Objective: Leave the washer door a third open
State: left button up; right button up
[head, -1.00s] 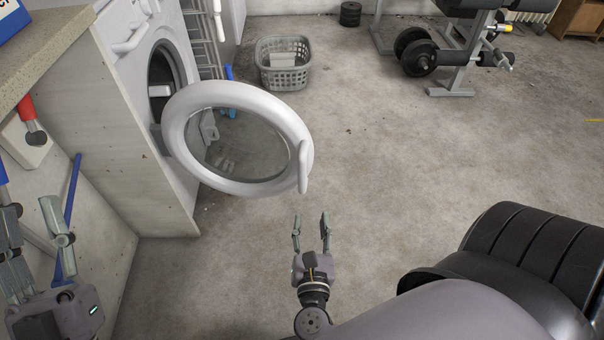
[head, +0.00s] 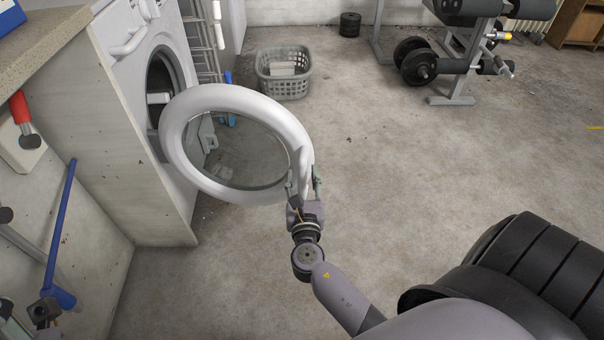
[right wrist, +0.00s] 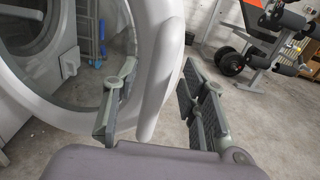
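The washer (head: 150,75) stands at the left with its round opening uncovered. Its white ring-shaped door (head: 185,178) is swung wide out, with a glass middle. The door's handle (right wrist: 155,90) is an upright white bar on its free edge. My right gripper (head: 303,182) is at that edge. In the right wrist view its fingers (right wrist: 158,100) are apart, one on each side of the handle, with a gap on the right side. My left gripper (head: 40,318) shows only in part at the lower left corner; its fingers are not clear.
A grey laundry basket (head: 284,72) stands on the floor behind the door. A weight bench (head: 470,60) is at the back right. A blue pole (head: 60,225) and a red-handled tool (head: 22,115) are at the left. The floor right of the door is clear.

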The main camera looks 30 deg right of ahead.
jog(key=shift+x, duration=1.1)
jog(key=shift+c, duration=0.6)
grip_shut()
